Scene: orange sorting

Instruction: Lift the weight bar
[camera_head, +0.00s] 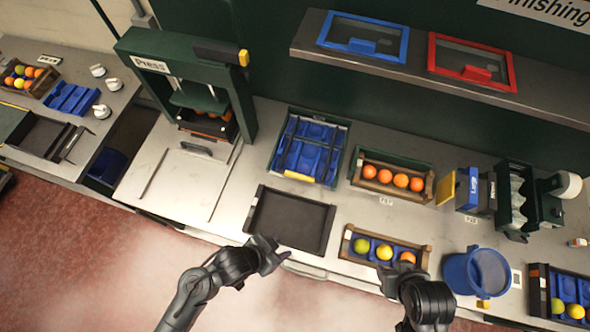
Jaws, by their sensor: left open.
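No part is labelled as the weight bar. A dark bar with a yellow end (222,53) sits across the top of the green press (248,110). A blue tray (322,160) in the middle also has dark bars and a yellow front handle (299,176). My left gripper (279,262) is open and empty, at the counter's front edge just below the empty black tray (262,215), well away from the press. My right gripper (392,272) is by the front crate at the right; its fingers are too dark to read.
A wooden crate (357,181) holds several oranges. A front crate (345,243) holds mixed fruit. A blue bucket (456,272) stands at the right. Blue (322,38) and red (432,55) frames lie on the shelf above. The counter before the press is clear.

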